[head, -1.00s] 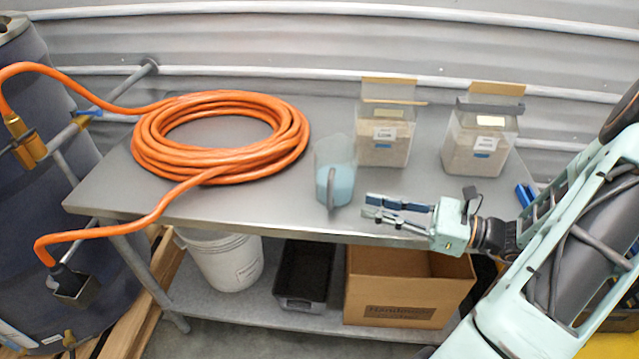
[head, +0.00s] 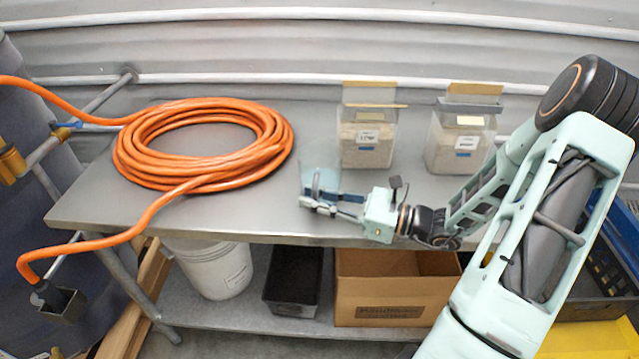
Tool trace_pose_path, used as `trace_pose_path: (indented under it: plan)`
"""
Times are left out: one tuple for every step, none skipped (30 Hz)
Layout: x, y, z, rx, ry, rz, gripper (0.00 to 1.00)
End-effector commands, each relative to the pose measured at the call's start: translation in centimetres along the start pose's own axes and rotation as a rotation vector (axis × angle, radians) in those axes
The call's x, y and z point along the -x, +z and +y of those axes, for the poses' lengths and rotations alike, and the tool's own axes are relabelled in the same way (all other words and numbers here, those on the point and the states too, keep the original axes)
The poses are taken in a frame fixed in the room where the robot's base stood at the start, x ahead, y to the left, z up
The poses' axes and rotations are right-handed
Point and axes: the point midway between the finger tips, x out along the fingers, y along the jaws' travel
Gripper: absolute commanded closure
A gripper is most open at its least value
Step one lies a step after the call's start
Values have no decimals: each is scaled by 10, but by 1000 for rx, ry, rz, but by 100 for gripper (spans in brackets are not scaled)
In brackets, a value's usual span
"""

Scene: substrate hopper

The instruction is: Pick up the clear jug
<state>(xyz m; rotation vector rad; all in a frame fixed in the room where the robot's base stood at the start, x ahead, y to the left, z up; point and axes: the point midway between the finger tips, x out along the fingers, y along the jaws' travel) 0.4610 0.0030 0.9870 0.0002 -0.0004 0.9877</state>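The clear jug (head: 322,162) stands near the front edge of the grey table, with pale blue contents showing low in it. Its grey handle (head: 315,182) faces the front. My gripper (head: 309,198) reaches in from the right, and its fingers lie across the front of the jug at the handle. The fingers hide the jug's lower part. At this size I cannot tell whether they are closed on the handle or still apart around it. The jug looks upright, and no lift off the table shows.
A coiled orange hose (head: 205,178) covers the table's left part. Two clear bins with labels, the left one (head: 368,155) and the right one (head: 462,140), stand behind my gripper. A white bucket (head: 210,268), a black tray (head: 294,280) and a cardboard box (head: 385,300) sit on the lower shelf.

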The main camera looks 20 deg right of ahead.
Motion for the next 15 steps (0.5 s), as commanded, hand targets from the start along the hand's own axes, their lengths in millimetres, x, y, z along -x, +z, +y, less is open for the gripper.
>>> trace_pose_path:
  plan:
    - [-1, 0, 0, 0, -1, 0, 82]
    - [-1, 0, 0, 0, -1, 0, 82]
    - [-1, 0, 0, 0, -1, 0, 82]
    - [-1, 0, 0, 0, -1, 0, 82]
    - [-1, 0, 0, 0, -1, 0, 82]
    - [0, 0, 0, 0, -1, 0, 82]
    - [0, 0, 0, 0, -1, 0, 85]
    - [0, 0, 0, 0, -1, 0, 89]
    - [0, 0, 0, 0, -1, 1, 93]
    - [0, 0, 0, 0, -1, 1, 96]
    - [0, 0, 0, 0, -1, 1, 100]
    - [0, 0, 0, 0, -1, 1, 100]
    - [0, 0, 0, 0, -1, 1, 100]
    - [0, 0, 0, 0, -1, 1, 100]
    - [0, 0, 0, 0, -1, 1, 100]
